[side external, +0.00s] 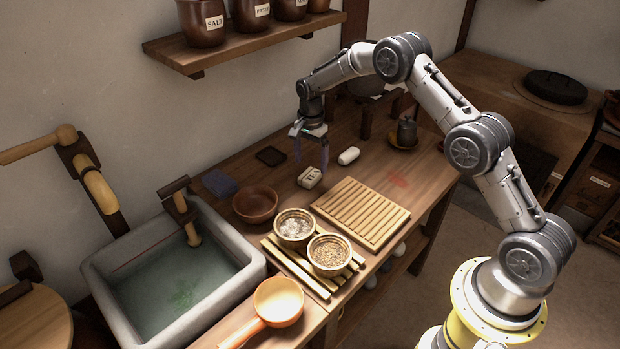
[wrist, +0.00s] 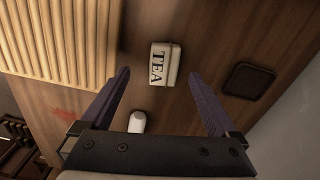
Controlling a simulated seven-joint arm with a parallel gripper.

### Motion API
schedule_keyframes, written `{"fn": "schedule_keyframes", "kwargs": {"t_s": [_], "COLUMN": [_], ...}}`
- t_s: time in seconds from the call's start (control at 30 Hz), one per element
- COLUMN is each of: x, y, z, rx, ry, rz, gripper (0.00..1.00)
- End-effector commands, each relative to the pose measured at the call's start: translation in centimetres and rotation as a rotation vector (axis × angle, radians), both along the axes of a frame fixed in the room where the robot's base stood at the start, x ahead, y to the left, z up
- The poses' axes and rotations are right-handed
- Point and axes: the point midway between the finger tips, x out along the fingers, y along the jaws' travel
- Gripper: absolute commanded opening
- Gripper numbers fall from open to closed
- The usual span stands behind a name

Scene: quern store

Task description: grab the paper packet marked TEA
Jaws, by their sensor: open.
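The paper packet marked TEA (side external: 310,177) is a small pale packet lying on the wooden table. In the wrist view the packet (wrist: 165,64) shows its black TEA lettering, set sideways, and lies ahead of the fingers, between their lines. My gripper (side external: 311,165) is open with two dark purple fingers, above the table near the packet. In the wrist view my gripper (wrist: 160,78) has its fingers wide apart with nothing between the tips touching them. I cannot tell the exact height of the fingertips over the packet.
A white rounded object (side external: 349,156) lies right of the packet. A slatted wooden board (side external: 361,212), a brown bowl (side external: 256,204), a dark flat square (side external: 271,156) and a blue block (side external: 219,183) lie around it. A stone sink (side external: 100,275) stands at the left.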

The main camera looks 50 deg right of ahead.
Motion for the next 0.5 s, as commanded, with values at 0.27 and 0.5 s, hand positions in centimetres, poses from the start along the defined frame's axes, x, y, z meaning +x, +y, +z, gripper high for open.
{"fn": "schedule_keyframes", "kwargs": {"t_s": [0.27, 0.5], "x": [0.8, 0.8], "y": [-0.6, -0.5], "z": [-3.6, -5.1], "rx": [0.001, 0.001], "ry": [0.002, -0.002], "rz": [0.000, 0.001], "gripper": [0.95, 0.95]}}
